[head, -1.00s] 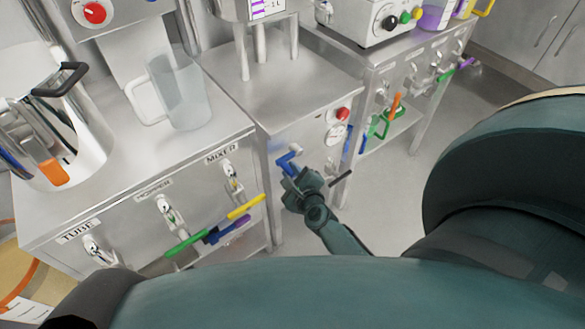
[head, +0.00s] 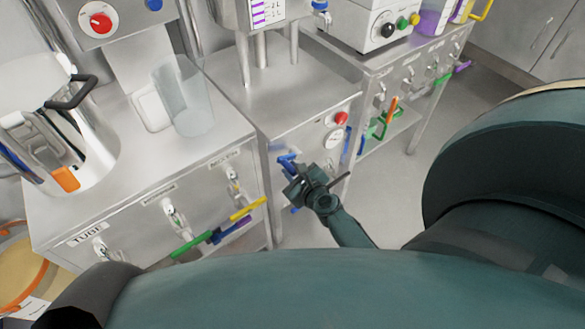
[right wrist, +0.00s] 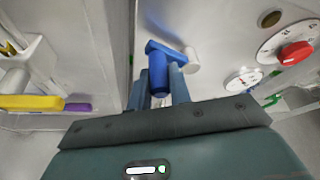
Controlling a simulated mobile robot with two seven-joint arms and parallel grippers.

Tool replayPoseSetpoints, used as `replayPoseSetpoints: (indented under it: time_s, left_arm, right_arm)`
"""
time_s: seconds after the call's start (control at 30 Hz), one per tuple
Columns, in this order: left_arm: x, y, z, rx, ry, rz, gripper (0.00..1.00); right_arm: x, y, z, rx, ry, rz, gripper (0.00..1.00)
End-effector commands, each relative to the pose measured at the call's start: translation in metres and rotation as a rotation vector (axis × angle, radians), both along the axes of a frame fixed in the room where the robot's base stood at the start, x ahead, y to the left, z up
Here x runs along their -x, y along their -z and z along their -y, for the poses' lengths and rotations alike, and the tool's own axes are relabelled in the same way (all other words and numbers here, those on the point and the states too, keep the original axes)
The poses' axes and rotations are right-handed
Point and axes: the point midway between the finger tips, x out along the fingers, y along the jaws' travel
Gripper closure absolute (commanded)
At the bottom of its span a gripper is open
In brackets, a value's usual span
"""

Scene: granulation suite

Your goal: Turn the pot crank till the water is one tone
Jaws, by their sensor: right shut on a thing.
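The blue crank (head: 288,162) sticks out from the front of the middle steel stand. My right gripper (head: 297,177) is shut on its grip. In the right wrist view the blue crank (right wrist: 158,72) stands between my two fingers, and its arm runs to a pale hub (right wrist: 191,60). A steel pot (head: 262,14) with a purple-marked level label is above this stand, cut off by the top edge. The water inside it is not visible. My left gripper is out of view.
Beside the crank are a red knob (head: 341,118) and a white dial (head: 334,139). A bench on the left carries a clear jug (head: 187,100) and a steel pitcher (head: 88,140). Yellow (head: 248,208) and green (head: 190,246) handles jut from its front. Open floor lies to the right.

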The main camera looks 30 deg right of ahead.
Motion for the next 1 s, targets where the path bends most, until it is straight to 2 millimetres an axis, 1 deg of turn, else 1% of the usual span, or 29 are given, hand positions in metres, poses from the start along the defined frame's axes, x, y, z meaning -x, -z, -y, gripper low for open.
replayPoseSetpoints:
  time_s: [0.13,0.17,0.4,0.63,0.73,0.87,1.0]
  left_arm:
    - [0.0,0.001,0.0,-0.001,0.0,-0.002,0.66]
    - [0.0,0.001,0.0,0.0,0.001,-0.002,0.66]
    - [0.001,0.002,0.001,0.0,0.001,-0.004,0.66]
    - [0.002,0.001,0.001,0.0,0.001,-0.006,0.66]
    - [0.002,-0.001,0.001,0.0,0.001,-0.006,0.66]
    - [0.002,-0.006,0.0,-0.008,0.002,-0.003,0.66]
    - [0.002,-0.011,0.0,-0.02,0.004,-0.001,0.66]
  right_arm:
    - [0.0,0.001,-0.001,0.0,-0.001,0.0,1.0]
    - [0.0,0.0,0.0,0.0,-0.001,0.0,0.78]
    - [0.0,0.0,0.0,0.001,0.0,0.0,0.58]
    - [0.001,0.0,0.0,0.002,0.0,0.0,0.58]
    - [0.006,-0.003,0.0,0.001,0.0,0.0,0.58]
    - [0.024,-0.01,-0.002,0.002,0.0,-0.003,0.58]
    - [0.054,-0.021,-0.005,0.002,0.0,-0.003,0.58]
